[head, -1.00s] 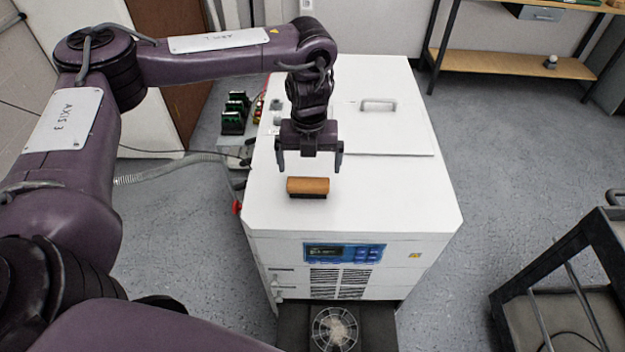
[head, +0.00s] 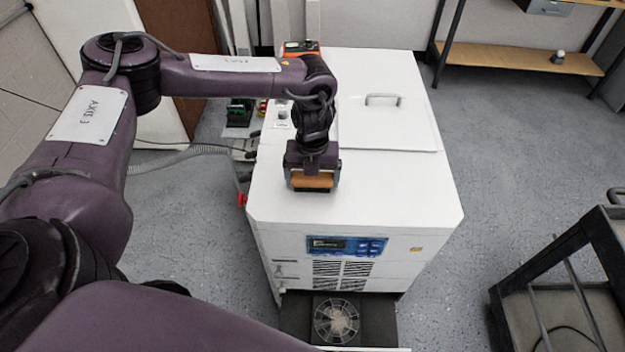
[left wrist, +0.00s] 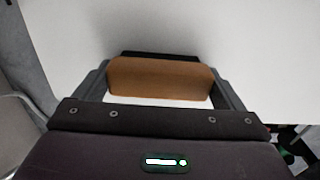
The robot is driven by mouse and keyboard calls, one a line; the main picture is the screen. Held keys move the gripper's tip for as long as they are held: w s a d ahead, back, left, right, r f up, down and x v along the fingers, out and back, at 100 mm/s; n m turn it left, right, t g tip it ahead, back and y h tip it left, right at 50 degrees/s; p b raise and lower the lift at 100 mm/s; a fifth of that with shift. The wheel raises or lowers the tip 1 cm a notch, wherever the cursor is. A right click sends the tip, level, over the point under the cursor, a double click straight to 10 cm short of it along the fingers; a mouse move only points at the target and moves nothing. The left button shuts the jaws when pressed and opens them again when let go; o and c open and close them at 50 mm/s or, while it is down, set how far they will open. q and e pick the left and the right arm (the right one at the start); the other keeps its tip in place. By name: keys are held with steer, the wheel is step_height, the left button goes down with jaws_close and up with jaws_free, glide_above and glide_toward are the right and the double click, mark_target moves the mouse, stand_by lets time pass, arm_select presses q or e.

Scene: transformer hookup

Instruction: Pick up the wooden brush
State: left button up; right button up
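The wooden brush (head: 312,181) lies on the white top of the cabinet, near its front left part. It has a tan wooden body over a dark lower part. My left gripper (head: 313,184) points down over it, with one finger at each end of the brush. In the left wrist view the brush (left wrist: 160,78) fills the space between the fingers, with no clear gap at either end, so the gripper looks shut on it. No lift off the surface shows. My right gripper is not in view.
The white cabinet (head: 400,190) has a lid with a handle (head: 382,100) behind the brush and a blue control panel (head: 347,245) in front. A dark cart (head: 560,260) stands at the right. A shelf unit (head: 520,58) is at the back right.

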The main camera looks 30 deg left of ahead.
arm_select(q)
steer(key=shift+r, duration=0.15)
steer(key=shift+r, duration=0.25)
step_height(320, 180, up, 8)
steer(key=shift+w+r+b, duration=0.1)
steer(key=shift+r+b, duration=0.15)
steer(key=shift+b, duration=0.15)
step_height(320, 180, up, 11)
steer(key=p, duration=0.2)
steer(key=shift+f, duration=0.1)
steer(key=o, duration=0.4)
steer(key=shift+c, duration=1.4)
